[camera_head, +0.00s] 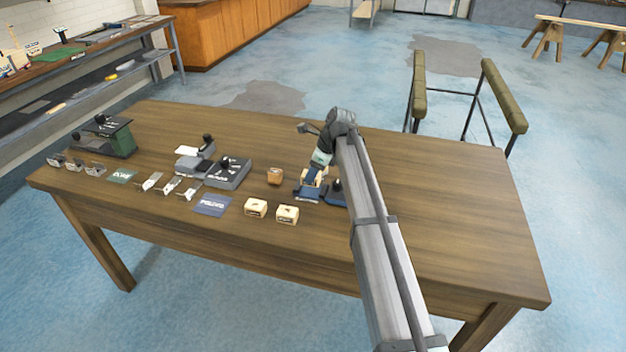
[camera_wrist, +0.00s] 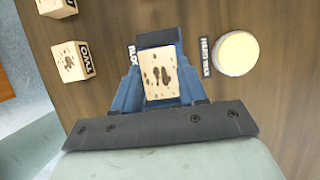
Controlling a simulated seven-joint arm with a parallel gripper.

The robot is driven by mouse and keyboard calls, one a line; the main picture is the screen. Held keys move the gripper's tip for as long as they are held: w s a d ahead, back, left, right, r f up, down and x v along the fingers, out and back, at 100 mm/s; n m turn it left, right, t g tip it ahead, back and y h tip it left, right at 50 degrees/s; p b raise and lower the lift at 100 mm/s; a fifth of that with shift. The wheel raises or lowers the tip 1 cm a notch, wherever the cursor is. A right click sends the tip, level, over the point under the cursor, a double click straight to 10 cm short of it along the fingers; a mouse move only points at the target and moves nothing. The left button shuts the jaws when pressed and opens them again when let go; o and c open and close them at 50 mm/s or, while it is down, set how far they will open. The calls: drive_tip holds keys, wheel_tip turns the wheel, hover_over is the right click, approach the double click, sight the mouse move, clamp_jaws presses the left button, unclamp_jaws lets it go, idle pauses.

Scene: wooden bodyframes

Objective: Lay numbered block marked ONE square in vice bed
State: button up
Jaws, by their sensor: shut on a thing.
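The block's number is not visible. Its underside is hidden, so I cannot tell whether it touches the bed.
Two pale blocks (camera_head: 256,207) (camera_head: 287,214) stand near the front edge; one reads TWO (camera_wrist: 70,61). A round cream disc (camera_wrist: 237,54) lies beside a HARD WAX label. The table's right side is clear.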

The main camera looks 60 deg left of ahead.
drive_tip(key=shift+f, duration=1.5)
drive_tip(key=shift+f, duration=0.2)
drive_tip(key=o, duration=1)
drive_tip(key=shift+o, duration=0.2)
drive_tip(key=v, duration=1.2)
drive_tip(key=shift+r, duration=0.2)
